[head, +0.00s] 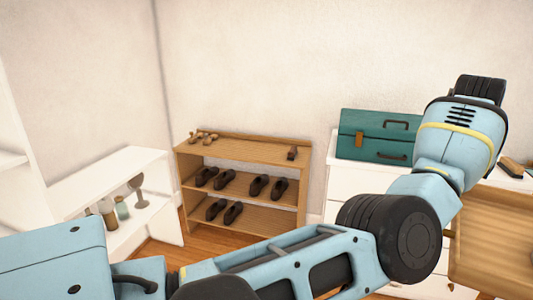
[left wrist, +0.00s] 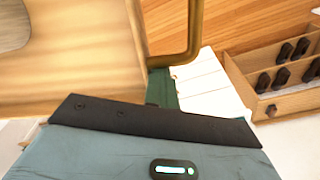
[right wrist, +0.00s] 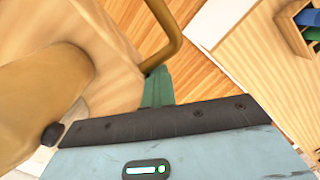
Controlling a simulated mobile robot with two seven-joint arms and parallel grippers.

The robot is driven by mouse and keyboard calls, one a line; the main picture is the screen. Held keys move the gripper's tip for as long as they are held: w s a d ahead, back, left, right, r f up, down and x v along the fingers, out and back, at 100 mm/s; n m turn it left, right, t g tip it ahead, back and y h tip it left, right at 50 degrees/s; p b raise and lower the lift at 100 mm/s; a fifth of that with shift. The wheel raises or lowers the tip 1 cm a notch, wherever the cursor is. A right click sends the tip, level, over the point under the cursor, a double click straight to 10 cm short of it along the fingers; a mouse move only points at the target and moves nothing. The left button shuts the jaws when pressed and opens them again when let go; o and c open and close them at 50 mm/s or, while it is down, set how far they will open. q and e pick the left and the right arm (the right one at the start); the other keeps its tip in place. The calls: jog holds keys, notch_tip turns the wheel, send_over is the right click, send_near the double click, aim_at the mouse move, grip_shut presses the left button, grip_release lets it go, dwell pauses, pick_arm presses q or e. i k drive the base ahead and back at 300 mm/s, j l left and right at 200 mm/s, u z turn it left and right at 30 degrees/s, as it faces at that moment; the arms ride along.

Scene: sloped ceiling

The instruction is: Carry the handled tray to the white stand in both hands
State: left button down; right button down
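The handled tray (head: 495,235) is pale wood, at the right edge of the head view, partly cut off. Its brass handles show in the left wrist view (left wrist: 193,35) and right wrist view (right wrist: 166,30). My left gripper (left wrist: 160,85) and right gripper (right wrist: 156,87) each show narrow green fingers close together at a handle's bend. They look shut on the handles, though the contact is partly hidden. A large tan rounded object (right wrist: 45,95) lies over the tray in the right wrist view. A white drawer unit (head: 345,185) stands behind; whether it is the white stand is unclear.
A green toolbox (head: 378,135) and a brush (head: 510,166) are on the white unit. A wooden rack (head: 245,150) with several shoes stands against the wall. A low white shelf (head: 110,175) with bottles is at left. Wooden floor (right wrist: 150,35) shows beyond the tray.

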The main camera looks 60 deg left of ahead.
aim_at(108, 170)
jog(key=u, duration=2.6)
jog(key=i+l, duration=0.4)
jog(key=i, duration=0.25)
jog(key=i+l, duration=0.45)
jog(key=i, duration=0.8)
